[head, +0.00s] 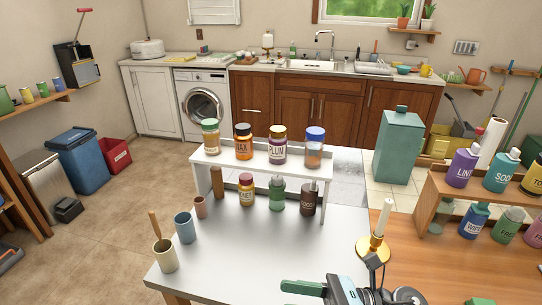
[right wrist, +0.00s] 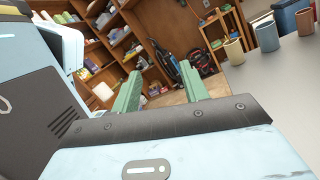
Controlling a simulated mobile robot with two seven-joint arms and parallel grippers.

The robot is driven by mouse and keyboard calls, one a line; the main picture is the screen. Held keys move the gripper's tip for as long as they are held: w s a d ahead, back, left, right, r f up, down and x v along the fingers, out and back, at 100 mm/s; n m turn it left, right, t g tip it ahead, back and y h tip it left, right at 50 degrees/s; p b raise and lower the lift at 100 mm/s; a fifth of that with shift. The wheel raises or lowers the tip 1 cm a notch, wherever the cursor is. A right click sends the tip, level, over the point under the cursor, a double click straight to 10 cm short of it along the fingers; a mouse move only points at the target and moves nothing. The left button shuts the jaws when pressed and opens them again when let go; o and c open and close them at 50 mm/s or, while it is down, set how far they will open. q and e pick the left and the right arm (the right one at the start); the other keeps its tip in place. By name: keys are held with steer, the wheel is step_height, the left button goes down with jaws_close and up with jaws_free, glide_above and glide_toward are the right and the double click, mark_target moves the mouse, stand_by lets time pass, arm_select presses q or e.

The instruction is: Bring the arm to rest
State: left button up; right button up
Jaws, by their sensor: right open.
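My right gripper (right wrist: 163,88) shows in the right wrist view with its two green fingers apart and nothing between them. In the head view one green finger of the right gripper (head: 302,288) shows at the bottom edge, pointing left over the front of the grey table (head: 225,265). The rest of that gripper is cut off by the frame. It is apart from the cups and bottles. My left gripper is not in view.
A white riser (head: 262,166) carries several labelled jars, with more bottles beneath. A brass candle holder (head: 372,248) stands close to the right arm. Cups (head: 165,258) line the table's left side. A wooden rack (head: 445,187) of bottles stands at right. The table's front middle is clear.

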steer(key=s+d+f+m+t+h+p, duration=0.1)
steer(key=d+f+m+t+h, duration=0.55)
steer(key=m, duration=0.95)
steer(key=d+f+m+t+h, duration=0.3)
steer(key=f+m+t+h, duration=0.5)
steer(key=m, duration=0.8)
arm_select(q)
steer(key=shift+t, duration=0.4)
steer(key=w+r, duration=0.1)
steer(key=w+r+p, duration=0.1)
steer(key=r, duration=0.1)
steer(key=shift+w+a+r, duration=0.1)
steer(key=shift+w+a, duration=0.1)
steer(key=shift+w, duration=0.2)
arm_select(e)
steer(key=s+d+f+m+g+h, duration=0.2)
steer(key=s+d+f+m+g, duration=0.1)
steer(key=s+f+m, duration=0.4)
steer(key=s+d+f+m+g+h, duration=0.1)
steer(key=s+d+f+m+g, duration=0.2)
steer(key=s+f+m, duration=0.5)
steer(key=s+g, duration=0.1)
steer(key=s, duration=0.3)
steer(key=shift+h, duration=0.35)
steer(key=shift+w+d+r, duration=0.1)
